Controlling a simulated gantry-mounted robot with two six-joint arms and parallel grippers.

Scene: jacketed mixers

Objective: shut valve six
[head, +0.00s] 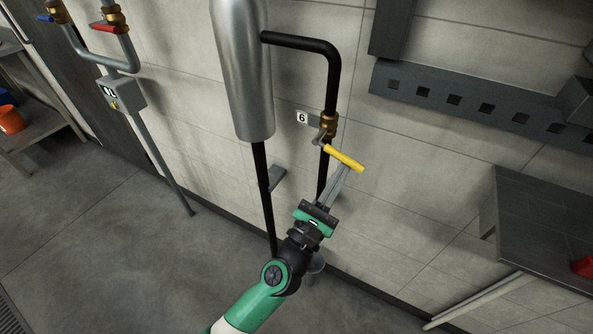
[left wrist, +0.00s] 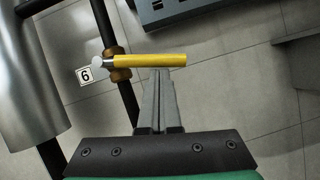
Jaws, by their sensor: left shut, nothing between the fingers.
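Valve six has a brass body (head: 328,124) on a black vertical pipe, beside a white label "6" (head: 302,117). Its yellow lever handle (head: 344,158) sticks out across the pipe, sloping down to the right in the head view. In the left wrist view the yellow handle (left wrist: 150,61) lies level across the picture, with the brass body (left wrist: 119,66) behind its left end. My left gripper (head: 342,171) is shut and empty, its fingertips (left wrist: 160,74) just below the handle in the picture. I cannot tell whether they touch it. My right gripper is in neither view.
A silver jacketed cylinder (head: 243,70) stands left of the valve. A dark slotted rail (head: 480,107) is on the wall at upper right, above a dark table (head: 540,215). Another pipe with red (head: 108,27) and blue handles is at upper left. The floor (head: 110,250) at left is clear.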

